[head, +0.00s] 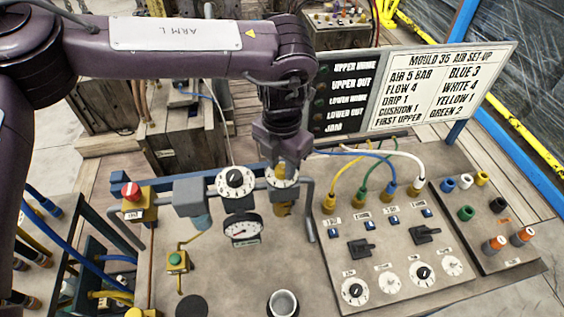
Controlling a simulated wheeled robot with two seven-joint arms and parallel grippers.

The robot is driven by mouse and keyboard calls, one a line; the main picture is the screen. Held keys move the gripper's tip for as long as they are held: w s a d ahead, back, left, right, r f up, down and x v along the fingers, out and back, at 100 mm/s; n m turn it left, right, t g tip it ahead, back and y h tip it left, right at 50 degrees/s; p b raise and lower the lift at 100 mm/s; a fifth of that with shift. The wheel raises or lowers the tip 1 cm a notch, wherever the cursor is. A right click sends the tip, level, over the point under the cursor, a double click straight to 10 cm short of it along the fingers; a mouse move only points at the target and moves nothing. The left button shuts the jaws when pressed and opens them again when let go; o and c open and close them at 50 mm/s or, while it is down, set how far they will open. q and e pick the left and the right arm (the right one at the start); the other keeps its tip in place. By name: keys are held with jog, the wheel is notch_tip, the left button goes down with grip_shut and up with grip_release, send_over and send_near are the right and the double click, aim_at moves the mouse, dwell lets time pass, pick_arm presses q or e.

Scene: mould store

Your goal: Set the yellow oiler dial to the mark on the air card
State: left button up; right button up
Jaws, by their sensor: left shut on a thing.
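The yellow oiler (283,208) stands at the right end of the air line, with its white marked dial (270,183) on top. My left gripper (285,170) comes down from above and is shut on the knob of this dial. The fingers hide the knob and its pointer, so I cannot read the setting. The air card (440,87) at the upper right reads "Mould 35 air set-up", with air 5 bar, flow 4, drip 1 and cushion 1. My right gripper is not in view.
Left of the oiler are a black-knobbed dial (235,181), a pressure gauge (241,228) and a red button (131,190). A panel (375,270) with hoses, switches and small dials stands close on the right. A metal cup (283,303) is at the front.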

pick_arm(q)
jog(key=m, duration=0.3)
jog(key=shift+m, duration=0.4)
jog(key=shift+w+m, duration=0.1)
jog(key=shift+m, duration=1.8)
jog(key=shift+r, duration=0.1)
jog(key=o, duration=1)
jog(key=shift+c, duration=0.2)
